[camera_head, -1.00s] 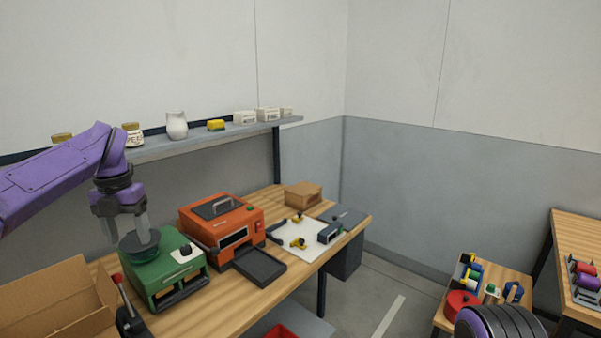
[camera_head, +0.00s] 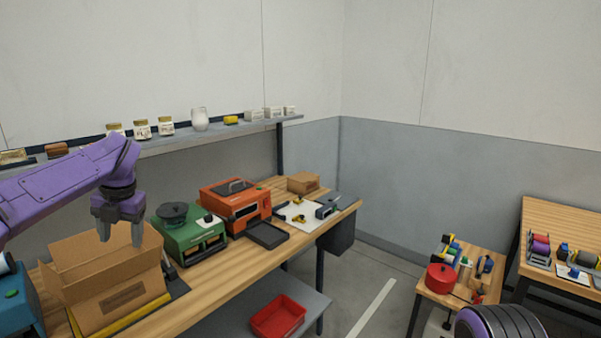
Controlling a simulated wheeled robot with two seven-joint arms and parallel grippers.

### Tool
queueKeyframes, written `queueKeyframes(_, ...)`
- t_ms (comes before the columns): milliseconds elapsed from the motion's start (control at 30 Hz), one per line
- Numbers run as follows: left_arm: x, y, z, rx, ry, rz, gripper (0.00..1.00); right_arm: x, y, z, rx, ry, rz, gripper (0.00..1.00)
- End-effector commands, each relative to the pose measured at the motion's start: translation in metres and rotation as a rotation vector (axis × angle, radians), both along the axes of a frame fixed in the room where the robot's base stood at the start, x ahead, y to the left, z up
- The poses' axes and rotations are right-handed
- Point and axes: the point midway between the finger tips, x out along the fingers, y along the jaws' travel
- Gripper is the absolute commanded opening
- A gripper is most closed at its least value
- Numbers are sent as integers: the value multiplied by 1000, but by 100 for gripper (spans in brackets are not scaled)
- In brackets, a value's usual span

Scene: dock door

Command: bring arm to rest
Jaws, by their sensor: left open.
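My left arm comes in from the left, and its left gripper (camera_head: 121,234) points down with its two fingers apart and nothing between them. It shows in front of the open cardboard box (camera_head: 118,285) on the wooden workbench. The green machine (camera_head: 190,240) with a dark round top stands just right of the gripper, apart from it. A purple and dark rounded part of mine shows at the bottom right. My right gripper is not in view.
An orange machine (camera_head: 235,203) stands farther along the workbench (camera_head: 212,290). A shelf (camera_head: 180,141) with jars runs above it. A red bin (camera_head: 278,316) sits on the lower shelf. Two small tables stand at the right, one holding a red pot (camera_head: 441,278). Floor shows between them and the bench.

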Motion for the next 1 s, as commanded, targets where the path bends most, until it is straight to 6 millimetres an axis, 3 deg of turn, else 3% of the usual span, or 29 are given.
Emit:
queueKeyframes(167,7,11,-34,289,16,-114,64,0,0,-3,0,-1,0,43)
queueKeyframes(267,12,10,-65,481,41,-239,64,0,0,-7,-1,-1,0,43)
queueKeyframes(467,14,-10,-151,824,111,-613,64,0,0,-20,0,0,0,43)
queueKeyframes(567,2,-32,-212,953,156,-876,64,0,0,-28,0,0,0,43)
queueKeyframes(700,-38,-67,-305,1035,224,-1285,64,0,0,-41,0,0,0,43)
queueKeyframes(767,-63,-80,-342,1036,252,-1450,64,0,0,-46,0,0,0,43)
queueKeyframes(867,-113,-97,-397,996,297,-1706,64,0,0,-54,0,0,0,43)
queueKeyframes(1000,-198,-113,-462,874,367,-2032,64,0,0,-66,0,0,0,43)
